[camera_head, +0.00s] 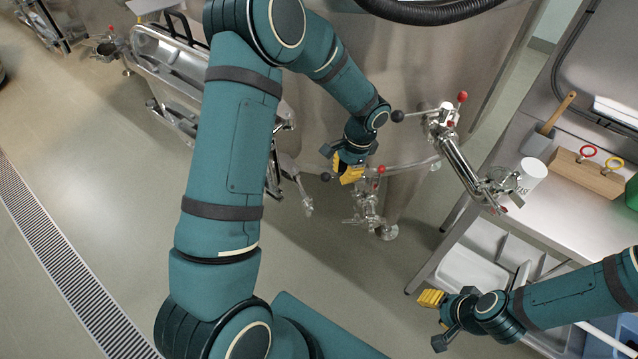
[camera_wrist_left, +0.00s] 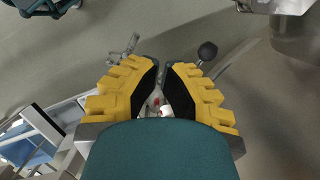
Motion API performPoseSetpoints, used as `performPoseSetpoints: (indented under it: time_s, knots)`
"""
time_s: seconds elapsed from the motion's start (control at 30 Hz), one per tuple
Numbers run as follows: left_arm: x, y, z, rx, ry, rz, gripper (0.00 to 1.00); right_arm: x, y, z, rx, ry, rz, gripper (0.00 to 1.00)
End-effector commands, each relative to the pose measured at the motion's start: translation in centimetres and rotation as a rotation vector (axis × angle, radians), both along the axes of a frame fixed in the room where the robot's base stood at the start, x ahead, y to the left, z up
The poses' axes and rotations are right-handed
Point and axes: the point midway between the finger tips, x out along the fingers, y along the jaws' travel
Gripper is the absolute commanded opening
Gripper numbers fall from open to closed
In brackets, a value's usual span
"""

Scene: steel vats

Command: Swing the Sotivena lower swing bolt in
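A steel vat (camera_head: 430,60) stands at the back, with a steel door-like panel (camera_head: 175,60) to its left. A slim metal rod (camera_head: 305,200) points down below the panel's right side; it may be the lower swing bolt, but I cannot be sure. My left gripper (camera_head: 347,172) is at the vat's lower front, beside a black ball knob (camera_head: 325,177). In the left wrist view its yellow fingers (camera_wrist_left: 160,70) have a narrow gap at the tips and no object shows gripped. My right gripper (camera_head: 432,318) is away at lower right; its finger gap is unclear.
Metal fittings with a red ball (camera_head: 462,97) and a black ball (camera_head: 397,116) project right of my left gripper. A steel bench (camera_head: 565,215) carries a white cup (camera_head: 532,174) and a wooden block (camera_head: 585,176). A floor drain (camera_head: 65,265) runs along the left.

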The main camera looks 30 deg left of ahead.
Motion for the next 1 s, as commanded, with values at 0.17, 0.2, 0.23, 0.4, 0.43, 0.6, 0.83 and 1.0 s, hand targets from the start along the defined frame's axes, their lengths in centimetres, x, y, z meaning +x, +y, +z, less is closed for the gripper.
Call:
performPoseSetpoints:
  time_s: [0.17,0.2,0.23,0.4,0.43,0.6,0.83,1.0]
  knots:
    - [-0.1,0.6,-0.8,0.017,0.009,-0.007,0.00,-0.1,0.0,-0.2,-0.001,0.002,0.000,0.47]
    - [-0.2,0.6,-1.3,0.016,0.010,-0.007,0.00,-0.1,0.0,-0.3,0.000,0.003,0.000,0.47]
    - [-0.4,0.6,-1.8,0.015,0.010,-0.007,0.00,-0.1,0.0,-0.4,0.001,0.003,0.000,0.47]
    - [-1.0,1.1,-5.0,0.013,0.010,-0.005,0.00,-0.3,0.0,-1.0,0.001,0.007,0.004,0.47]
    - [-1.1,1.2,-5.5,0.014,0.010,-0.006,0.00,-0.3,0.0,-1.1,0.001,0.008,0.004,0.47]
    - [-1.8,1.6,-8.8,0.014,0.010,-0.006,0.00,-0.5,0.1,-1.7,0.002,0.012,0.008,0.47]
    - [-4.1,3.2,-9.1,0.013,0.007,-0.004,0.00,-0.5,0.1,-1.8,0.002,0.011,0.009,0.47]
    - [-5.0,3.9,-9.0,0.013,0.006,-0.004,0.00,-0.5,0.1,-1.9,0.002,0.011,0.009,0.47]
